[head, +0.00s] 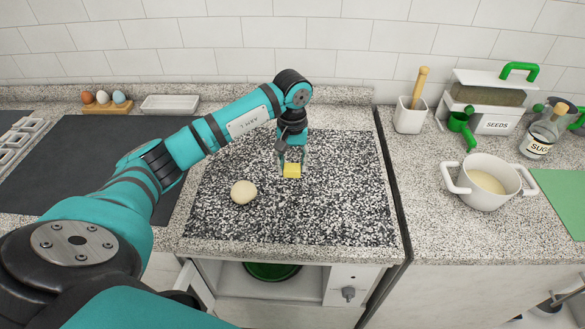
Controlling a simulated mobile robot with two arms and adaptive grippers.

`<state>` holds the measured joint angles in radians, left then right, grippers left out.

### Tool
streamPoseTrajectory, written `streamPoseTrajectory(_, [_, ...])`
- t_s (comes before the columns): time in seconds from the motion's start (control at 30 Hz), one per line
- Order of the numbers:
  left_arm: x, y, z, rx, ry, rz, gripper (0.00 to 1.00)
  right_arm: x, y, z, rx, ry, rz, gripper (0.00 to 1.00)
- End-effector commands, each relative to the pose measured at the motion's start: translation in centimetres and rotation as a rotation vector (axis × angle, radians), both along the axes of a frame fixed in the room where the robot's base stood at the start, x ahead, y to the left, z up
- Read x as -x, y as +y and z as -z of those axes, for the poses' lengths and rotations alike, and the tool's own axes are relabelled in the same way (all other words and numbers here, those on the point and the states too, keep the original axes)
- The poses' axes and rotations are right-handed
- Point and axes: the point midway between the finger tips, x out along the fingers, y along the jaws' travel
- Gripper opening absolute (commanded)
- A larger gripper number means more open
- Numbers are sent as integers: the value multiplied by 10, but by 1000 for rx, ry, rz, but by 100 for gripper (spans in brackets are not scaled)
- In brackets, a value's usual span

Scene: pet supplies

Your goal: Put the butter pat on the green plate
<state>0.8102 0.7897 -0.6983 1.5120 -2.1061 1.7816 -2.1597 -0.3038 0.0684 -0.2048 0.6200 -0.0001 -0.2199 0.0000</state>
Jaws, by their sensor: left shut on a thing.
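My left gripper (292,161) points down over the black-and-white speckled surface in the middle of the counter. It is shut on the butter pat (291,171), a small yellow block between its fingertips. I cannot tell whether the pat touches the surface. A round green thing (271,271), perhaps the green plate, sits in the open white compartment below the counter. Its upper part is hidden by the counter edge. My right gripper is not in view.
A pale dough ball (243,192) lies left of the butter pat. On the right stand a white pot (483,184), a utensil holder (410,115), a seeds container (490,125), a sugar bottle (543,134) and a green mat (563,203). The speckled surface's right side is clear.

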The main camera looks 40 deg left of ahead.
Motion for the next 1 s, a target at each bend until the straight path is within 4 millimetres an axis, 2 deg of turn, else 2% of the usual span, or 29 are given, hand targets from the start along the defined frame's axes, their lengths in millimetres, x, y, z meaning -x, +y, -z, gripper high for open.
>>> streamPoseTrajectory(0.2, [2, -1, 25, 2, 6, 0, 25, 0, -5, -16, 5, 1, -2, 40])
streamPoseTrajectory(0.3, [1, -1, 34, 1, 3, 1, 25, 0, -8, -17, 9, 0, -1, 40])
streamPoseTrajectory(0.63, [1, -1, 39, 0, 1, 2, 25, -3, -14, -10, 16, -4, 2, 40])
streamPoseTrajectory(0.67, [1, -1, 38, 1, 1, 2, 42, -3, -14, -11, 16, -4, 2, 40])
streamPoseTrajectory(0.83, [1, -1, 37, 1, 1, 1, 64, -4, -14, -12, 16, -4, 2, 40])
streamPoseTrajectory(1.0, [1, -1, 37, 1, 1, 1, 64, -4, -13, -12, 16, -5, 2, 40])
